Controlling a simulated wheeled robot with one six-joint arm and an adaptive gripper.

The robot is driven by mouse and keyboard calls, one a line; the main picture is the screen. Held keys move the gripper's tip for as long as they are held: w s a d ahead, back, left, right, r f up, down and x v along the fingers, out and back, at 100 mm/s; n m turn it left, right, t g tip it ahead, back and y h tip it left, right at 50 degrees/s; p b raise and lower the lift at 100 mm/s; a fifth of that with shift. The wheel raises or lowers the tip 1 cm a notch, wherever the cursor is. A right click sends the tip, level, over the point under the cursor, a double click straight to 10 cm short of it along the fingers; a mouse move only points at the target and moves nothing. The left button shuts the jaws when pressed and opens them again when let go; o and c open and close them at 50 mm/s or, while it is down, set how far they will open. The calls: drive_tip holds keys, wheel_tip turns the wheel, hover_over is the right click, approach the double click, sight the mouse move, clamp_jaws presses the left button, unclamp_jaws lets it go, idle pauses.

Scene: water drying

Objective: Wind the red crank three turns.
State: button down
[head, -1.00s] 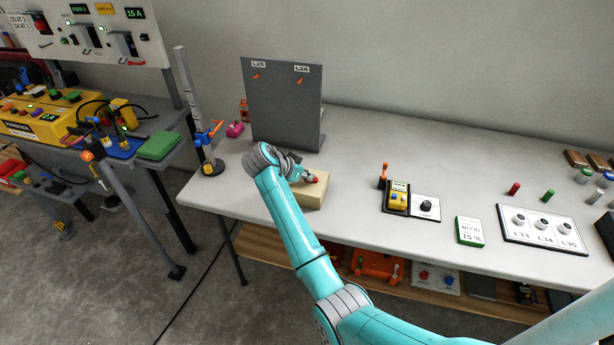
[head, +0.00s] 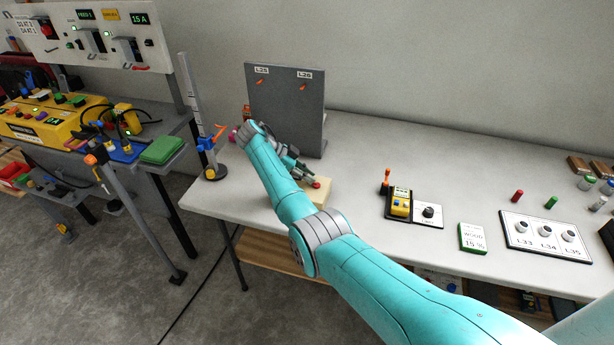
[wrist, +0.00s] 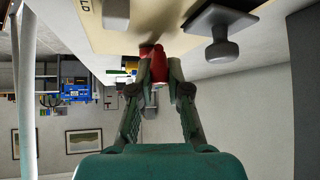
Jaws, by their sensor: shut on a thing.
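A red crank handle (head: 316,183) shows at the front of a beige box (head: 322,194) on the bench in the head view. In the wrist view the red handle (wrist: 158,68) stands between my two fingers, close under the beige face (wrist: 155,35) of the box. My gripper (wrist: 158,72) is shut on this red handle. In the head view my gripper (head: 306,176) reaches over the box from the left, and my wrist hides part of the box. The crank's arm and axle cannot be made out.
A grey knob (wrist: 222,50) sits close beside the fingers in the wrist view. A dark upright panel (head: 285,105) stands behind my wrist. A post with a blue clamp (head: 207,143) is to the left.

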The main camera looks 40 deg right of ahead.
drive_tip(key=shift+d+f+m+g, duration=0.15)
drive_tip(key=shift+m+g, duration=0.15)
drive_tip(key=shift+m, duration=0.2)
drive_tip(key=c, duration=1.1)
unclamp_jaws()
drive_tip(key=shift+v, duration=3.8)
drive_tip(key=shift+d, duration=0.1)
